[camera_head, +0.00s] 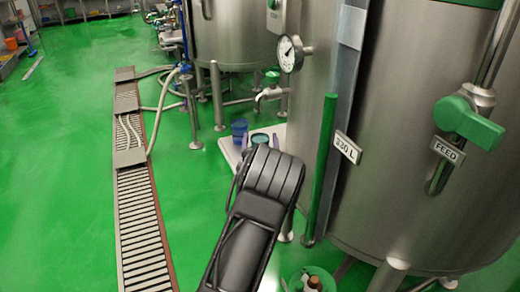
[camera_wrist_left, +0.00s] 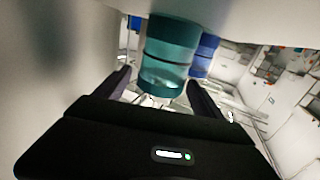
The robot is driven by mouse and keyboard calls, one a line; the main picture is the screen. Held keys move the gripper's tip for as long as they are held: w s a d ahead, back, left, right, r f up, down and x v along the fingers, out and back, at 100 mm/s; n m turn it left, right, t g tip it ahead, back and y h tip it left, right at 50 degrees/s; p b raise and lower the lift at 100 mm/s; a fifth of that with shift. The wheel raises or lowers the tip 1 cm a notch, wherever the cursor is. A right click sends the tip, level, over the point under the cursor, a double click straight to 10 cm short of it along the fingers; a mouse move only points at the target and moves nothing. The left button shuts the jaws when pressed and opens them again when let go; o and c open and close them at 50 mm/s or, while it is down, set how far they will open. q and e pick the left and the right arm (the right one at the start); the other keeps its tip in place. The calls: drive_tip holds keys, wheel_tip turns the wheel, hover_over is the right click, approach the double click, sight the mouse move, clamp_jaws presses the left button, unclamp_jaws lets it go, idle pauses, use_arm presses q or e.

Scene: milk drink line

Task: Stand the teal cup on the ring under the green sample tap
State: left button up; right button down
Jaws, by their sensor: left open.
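The teal cup (camera_head: 260,138) stands on a white shelf (camera_head: 229,152) below the tap, its lower part hidden behind my left gripper. The green-handled sample tap (camera_head: 271,88) projects from the tank above the cups. In the left wrist view the teal cup (camera_wrist_left: 168,65) shows just ahead, in line with the gap between the fingers of my left gripper (camera_wrist_left: 161,93). The gripper is open, with a finger toward either side of the cup and no clear contact. In the head view its fingertips are hidden by the wrist. I cannot make out the ring. My right gripper is not in view.
A blue cup (camera_head: 239,130) stands close to the left of the teal cup; it also shows in the wrist view (camera_wrist_left: 204,54). A green vertical pipe (camera_head: 321,165) and the large tank (camera_head: 410,180) stand to the right. Open green floor lies left.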

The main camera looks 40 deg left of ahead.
use_arm(q)
drive_tip(key=shift+w+a, duration=0.3)
drive_tip(key=shift+w, duration=0.05)
drive_tip(key=shift+c, duration=0.5)
drive_tip(key=c, duration=1.5)
drive_tip(key=shift+o, duration=0.2)
drive_tip(key=shift+s+r, duration=0.1)
drive_tip(key=shift+a+r, duration=0.1)
drive_tip(key=shift+r, duration=0.15)
wheel_tip(320, 180, up, 6)
drive_tip(key=s+a+b, duration=0.1)
drive_tip(key=s+a, duration=0.3)
drive_tip(key=s, duration=0.4)
drive_tip(key=s+a+b, duration=0.2)
drive_tip(key=s+a, duration=0.3)
drive_tip(key=s, duration=0.4)
drive_tip(key=shift+s+r, duration=0.15)
drive_tip(key=shift+s, duration=0.15)
